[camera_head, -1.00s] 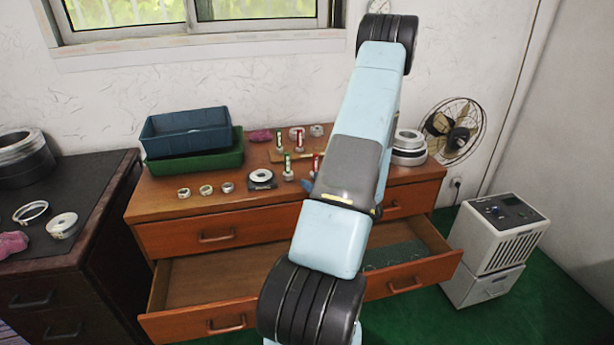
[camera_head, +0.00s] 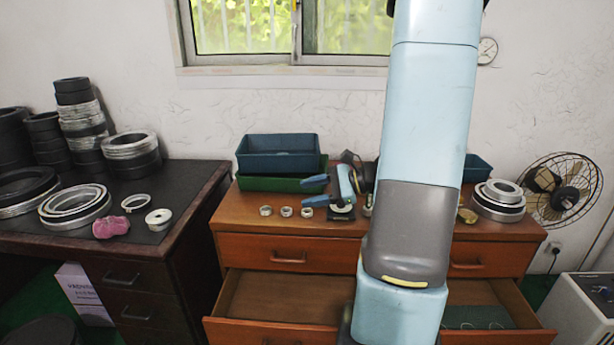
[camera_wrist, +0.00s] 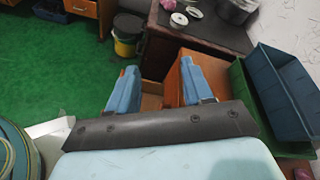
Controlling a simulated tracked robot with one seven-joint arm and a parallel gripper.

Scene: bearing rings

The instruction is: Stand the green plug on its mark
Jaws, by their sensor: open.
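The green plug does not show now; in the earlier head view upright green-and-white and red-and-white pieces stood on the dresser, and my arm now covers that part. Its mark cannot be made out. My gripper (camera_head: 306,191) is over the dresser top (camera_head: 232,211), in front of the trays, with its blue fingers pointing left. In the wrist view my gripper (camera_wrist: 157,78) has its two fingers wide apart with nothing between them. A black square base with a pale ring (camera_head: 342,212) sits just below and right of the fingers.
Three small rings (camera_head: 287,211) lie in a row near the dresser's front. A blue tray (camera_head: 280,160) sits in a green tray (camera_head: 262,184) behind. Stacked rings (camera_head: 498,203) stand at the right. An open drawer (camera_head: 275,300) juts out below.

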